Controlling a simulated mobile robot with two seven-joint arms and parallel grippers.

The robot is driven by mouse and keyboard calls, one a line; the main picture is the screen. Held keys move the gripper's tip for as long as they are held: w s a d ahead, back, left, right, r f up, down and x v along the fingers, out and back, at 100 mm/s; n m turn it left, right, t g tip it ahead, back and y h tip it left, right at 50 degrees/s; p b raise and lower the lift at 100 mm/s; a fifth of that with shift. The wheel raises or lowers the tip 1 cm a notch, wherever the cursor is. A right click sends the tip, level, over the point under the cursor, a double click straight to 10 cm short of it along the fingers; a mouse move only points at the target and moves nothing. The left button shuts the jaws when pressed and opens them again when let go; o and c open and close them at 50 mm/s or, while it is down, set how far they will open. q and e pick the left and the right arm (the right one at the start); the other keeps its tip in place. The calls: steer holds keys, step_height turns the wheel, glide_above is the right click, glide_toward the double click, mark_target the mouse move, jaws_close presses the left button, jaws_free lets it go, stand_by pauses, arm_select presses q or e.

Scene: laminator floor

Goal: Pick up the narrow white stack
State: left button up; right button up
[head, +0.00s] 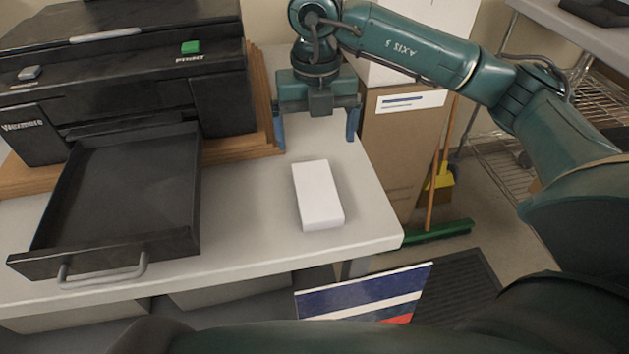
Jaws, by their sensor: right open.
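The narrow white stack (317,194) lies flat on the light grey table, near its right front corner. It is a plain white block, longer from back to front than it is wide. My right gripper (316,138) is above the table, behind the stack in the picture. Its two blue fingers are spread apart, with nothing between them, and it does not touch the stack. My left gripper is not in view.
A black printer (120,80) with a green print button stands on a wooden board at left. Its empty tray (125,195) is pulled out over the table. A cardboard box (395,150) and a green broom (437,231) are right of the table. The tabletop (245,215) between tray and stack is clear.

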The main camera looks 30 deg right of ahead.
mark_target(316, 188)
steer(key=f, duration=0.4)
steer(key=f+p, duration=0.1)
steer(key=f, duration=0.3)
steer(key=f+p, duration=0.1)
steer(key=f, duration=0.3)
steer(key=shift+s+a+f, duration=0.2)
steer(key=shift+s+f, duration=0.05)
steer(key=shift+s, duration=0.15)
steer(key=shift+r, duration=0.1)
steer(key=c, duration=1.2)
